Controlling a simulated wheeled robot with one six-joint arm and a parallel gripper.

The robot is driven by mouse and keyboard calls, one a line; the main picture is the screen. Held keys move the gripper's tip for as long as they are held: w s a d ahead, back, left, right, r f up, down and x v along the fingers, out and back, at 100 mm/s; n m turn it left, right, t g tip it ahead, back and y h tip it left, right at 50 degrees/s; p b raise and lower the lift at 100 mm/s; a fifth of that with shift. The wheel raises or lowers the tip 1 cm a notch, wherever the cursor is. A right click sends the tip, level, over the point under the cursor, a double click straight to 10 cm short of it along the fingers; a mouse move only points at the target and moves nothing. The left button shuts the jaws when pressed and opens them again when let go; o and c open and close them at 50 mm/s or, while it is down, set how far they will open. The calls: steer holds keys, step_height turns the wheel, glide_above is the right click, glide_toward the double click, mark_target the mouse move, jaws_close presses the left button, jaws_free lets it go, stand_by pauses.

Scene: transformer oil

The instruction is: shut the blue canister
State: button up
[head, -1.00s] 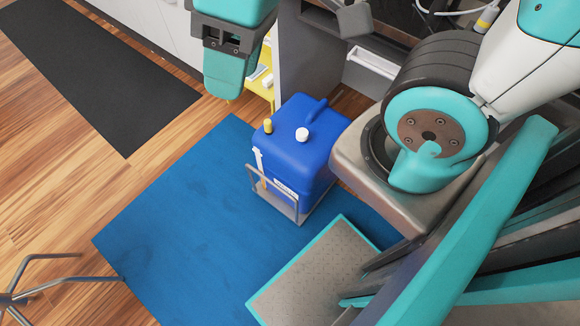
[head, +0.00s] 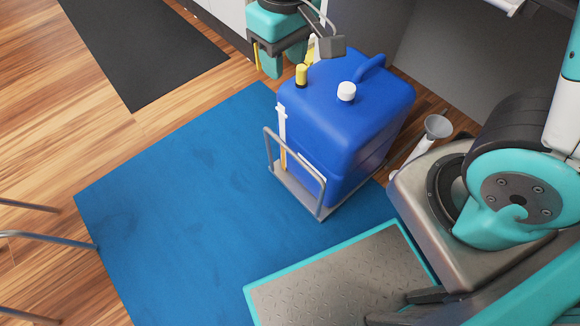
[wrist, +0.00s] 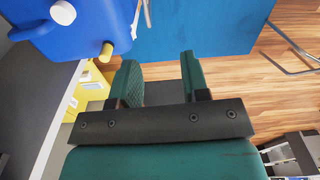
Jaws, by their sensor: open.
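The blue canister (head: 345,125) stands upright on a low metal cart. A white cap (head: 346,91) sits on its top, and a yellow tap or cap (head: 301,75) stands upright near its left edge. I cannot tell whether either is tight. My gripper (head: 271,66) is open and empty, above and left of the yellow part in the head view. In the wrist view the open fingers (wrist: 158,70) are apart, with the yellow part (wrist: 107,51) just beyond the left finger, not between them. The white cap (wrist: 62,12) shows farther left there.
The cart (head: 323,212) has a raised metal handle (head: 292,160) at its front. It stands on a blue mat (head: 180,190).

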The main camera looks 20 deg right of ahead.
steer(key=h+b, duration=0.2)
steer(key=b, duration=0.9)
glide_toward(290, 150)
steer(key=shift+m, duration=0.4)
steer(key=f+b, duration=0.3)
steer(key=d+f+b, duration=0.1)
steer(key=f+b, duration=0.1)
steer(key=b, duration=0.1)
steer(key=f+b, duration=0.3)
steer(key=shift+d+f, duration=0.2)
steer(key=shift+f, duration=0.2)
jaws_close()
